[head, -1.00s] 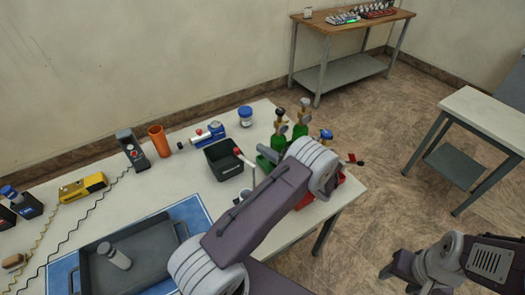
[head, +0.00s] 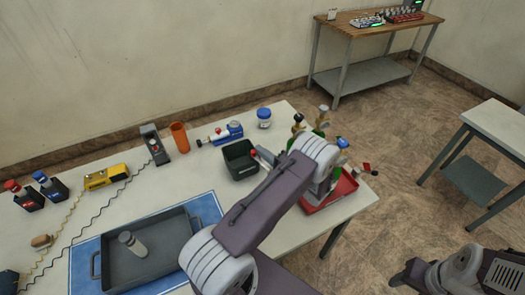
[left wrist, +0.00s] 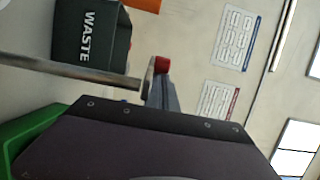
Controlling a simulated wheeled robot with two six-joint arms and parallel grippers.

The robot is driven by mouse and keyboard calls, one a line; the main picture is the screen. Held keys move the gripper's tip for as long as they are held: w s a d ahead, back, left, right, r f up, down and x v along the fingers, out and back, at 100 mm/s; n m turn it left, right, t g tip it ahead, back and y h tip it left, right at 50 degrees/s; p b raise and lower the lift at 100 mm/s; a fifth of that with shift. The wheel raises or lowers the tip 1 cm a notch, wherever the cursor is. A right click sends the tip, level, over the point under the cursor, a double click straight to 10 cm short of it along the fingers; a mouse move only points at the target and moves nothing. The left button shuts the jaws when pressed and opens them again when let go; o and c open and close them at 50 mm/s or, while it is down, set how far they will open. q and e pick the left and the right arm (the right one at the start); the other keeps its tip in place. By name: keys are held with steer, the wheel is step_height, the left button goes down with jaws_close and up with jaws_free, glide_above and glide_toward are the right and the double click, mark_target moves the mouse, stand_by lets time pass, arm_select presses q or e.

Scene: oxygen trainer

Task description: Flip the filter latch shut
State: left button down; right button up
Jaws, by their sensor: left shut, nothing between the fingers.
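A grey latch lever with a red tip (head: 253,153) stands beside the black bin in the head view, partly hidden by my left arm. In the left wrist view the red tip (left wrist: 162,65) and grey lever sit at the end of a thin metal post (left wrist: 70,70). My left gripper (head: 325,188) is mostly hidden behind its own arm, near the red tray. It is shut and empty. A dark part of my own arm fills the lower wrist view, so contact with the lever cannot be told. My right arm is at the lower right; its jaw state does not show.
The black waste bin (head: 239,168) stands close to the lever. A red tray (head: 345,186) and bottles (head: 319,117) are around my left arm. An orange cup (head: 180,137), a blue-lidded jar (head: 264,118) and a grey tray (head: 175,268) are on the table.

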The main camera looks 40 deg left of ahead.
arm_select(q)
steer(key=n+g+b, duration=0.1)
steer(key=g+b, duration=0.1)
steer(key=s+n+g+b, duration=0.1)
steer(key=g+b, duration=0.1)
steer(key=s+a+n+g+b, duration=0.1)
steer(key=n+g+b, duration=0.1)
steer(key=shift+f, duration=0.4)
steer(key=shift+s+r+g+b, duration=0.1)
steer(key=shift+s+g+b, duration=0.05)
steer(key=shift+g+b, duration=0.35)
steer(key=shift+s+r+n+g, duration=0.1)
steer(key=shift+r+n+g, duration=0.1)
steer(key=shift+n+g, duration=0.15)
steer(key=shift+s+r, duration=0.1)
steer(key=shift+r, duration=0.05)
steer(key=shift+d, duration=0.3)
steer(key=b+v, duration=0.2)
steer(key=v, duration=0.6)
steer(key=shift+d, duration=0.2)
steer(key=shift+r, duration=0.15)
